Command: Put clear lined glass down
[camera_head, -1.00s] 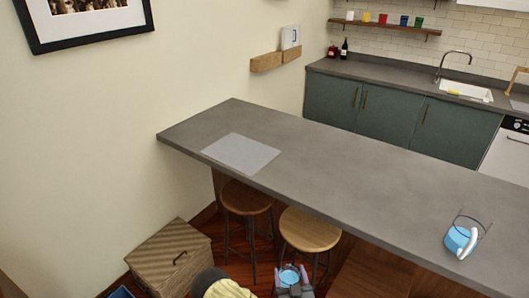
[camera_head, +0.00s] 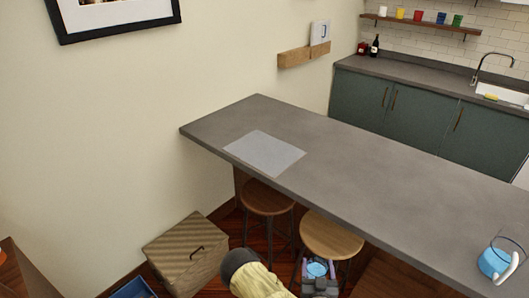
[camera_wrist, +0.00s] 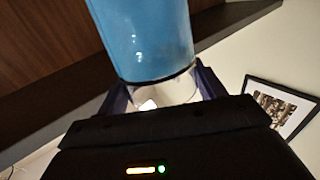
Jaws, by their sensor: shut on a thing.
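My gripper (camera_head: 318,282) is low in the head view, beside the wooden stools and below the level of the grey counter. It is shut on a clear glass (camera_head: 317,269) with blue contents. In the wrist view the glass (camera_wrist: 150,45) sits between the two fingers of my gripper (camera_wrist: 162,88), its blue part filling the upper middle. Lines on the glass cannot be made out. The grey counter (camera_head: 370,185) has a pale flat mat (camera_head: 264,153) near its left end.
Two stools (camera_head: 332,237) stand under the near edge. A wooden box (camera_head: 187,252) is on the floor at left. Most of the counter between mat and pitcher is clear.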

